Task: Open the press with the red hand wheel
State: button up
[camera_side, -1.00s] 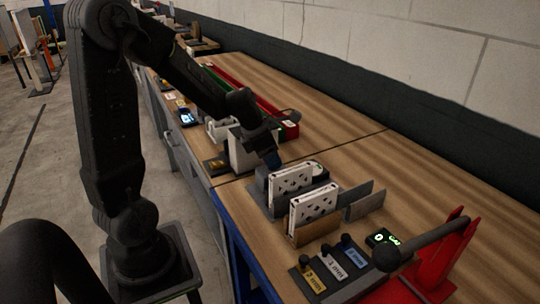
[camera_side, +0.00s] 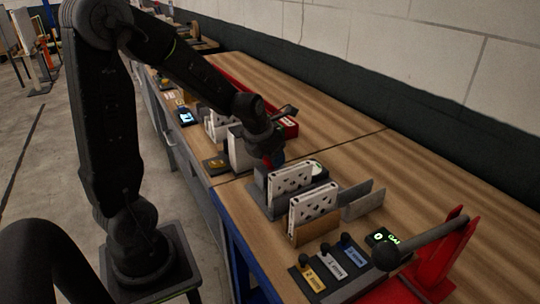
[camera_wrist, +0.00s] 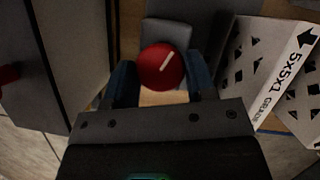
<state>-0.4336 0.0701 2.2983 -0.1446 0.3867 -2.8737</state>
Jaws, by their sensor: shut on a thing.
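The red hand wheel (camera_wrist: 162,67) has a white mark slanting up to the right and sits between my gripper's blue fingers (camera_wrist: 161,84) in the wrist view. My gripper is shut on it. In the side view my gripper (camera_side: 270,158) is low over the bench, with a bit of red showing at its fingers. A grey block (camera_wrist: 166,35) lies above the wheel in the wrist view. The wheel's shaft is hidden.
Another white filter (camera_side: 313,207) stands by a brown board, labelled in the wrist view (camera_wrist: 285,75). Grey upright plates (camera_side: 362,200), labelled knobs (camera_side: 330,262) and a red lever stand (camera_side: 440,262) are to the right. The bench's back strip (camera_side: 345,135) is clear.

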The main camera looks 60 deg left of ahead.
dwell(0.3)
jog(key=o, duration=0.9)
jog(key=v, duration=1.4)
jog(key=shift+a, duration=0.1)
